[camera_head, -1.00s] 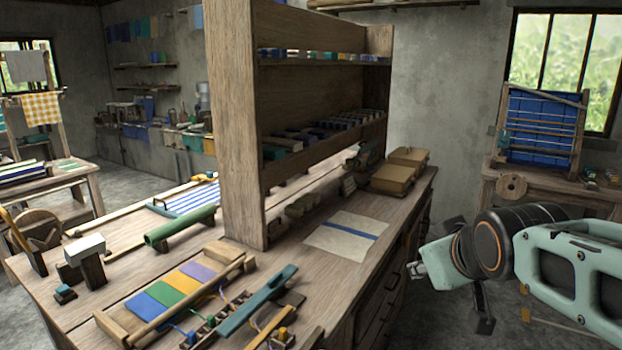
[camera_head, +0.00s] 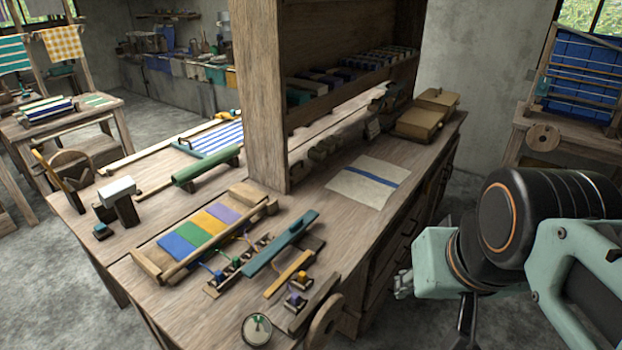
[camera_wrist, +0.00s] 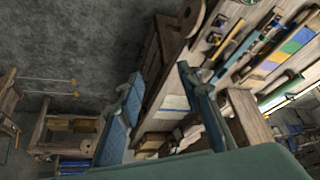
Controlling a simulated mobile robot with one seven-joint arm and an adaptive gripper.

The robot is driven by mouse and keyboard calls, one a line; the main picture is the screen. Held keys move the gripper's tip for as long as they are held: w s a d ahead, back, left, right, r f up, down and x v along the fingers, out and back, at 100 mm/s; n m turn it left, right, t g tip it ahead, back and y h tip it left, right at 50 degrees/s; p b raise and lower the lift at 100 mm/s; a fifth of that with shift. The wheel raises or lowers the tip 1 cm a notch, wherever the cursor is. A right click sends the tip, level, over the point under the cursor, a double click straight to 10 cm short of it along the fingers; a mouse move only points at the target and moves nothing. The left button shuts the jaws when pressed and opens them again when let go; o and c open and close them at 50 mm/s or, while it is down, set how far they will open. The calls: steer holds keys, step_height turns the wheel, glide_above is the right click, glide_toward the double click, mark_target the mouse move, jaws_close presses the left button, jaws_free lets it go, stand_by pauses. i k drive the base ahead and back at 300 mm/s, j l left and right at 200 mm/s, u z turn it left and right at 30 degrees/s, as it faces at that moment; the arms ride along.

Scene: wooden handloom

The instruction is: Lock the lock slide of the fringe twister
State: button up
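The fringe twister appears to be the low wooden assembly on the near bench end, with a row of small clamps (camera_head: 236,264) holding coloured yarn ends. A teal bar (camera_head: 281,243) and a narrow yellow strip (camera_head: 288,274) lie beside the clamps. I cannot tell which piece is the lock slide, or its position. A striped woven piece (camera_head: 198,235) lies next to the clamps. In the wrist view, my gripper (camera_wrist: 160,80) is open and empty, its fingers wide apart. In the head view it is largely hidden by my arm, right of the bench and apart from the twister.
A wooden wheel (camera_head: 325,322) and a round dial (camera_head: 257,330) are at the bench's near edge. A tall shelf (camera_head: 265,100) rises from the bench. A cloth with a blue stripe (camera_head: 369,182) and tan boxes (camera_head: 420,122) lie farther back. Open floor is right of the bench.

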mark_target(297, 231)
steer(key=i+l+u, duration=0.15)
steer(key=i+u, duration=0.25)
steer(key=i+l+u, duration=0.2)
steer(key=i+u, duration=0.15)
steer(key=i+l+u, duration=0.4)
steer(key=k, duration=0.25)
steer(key=i, duration=0.2)
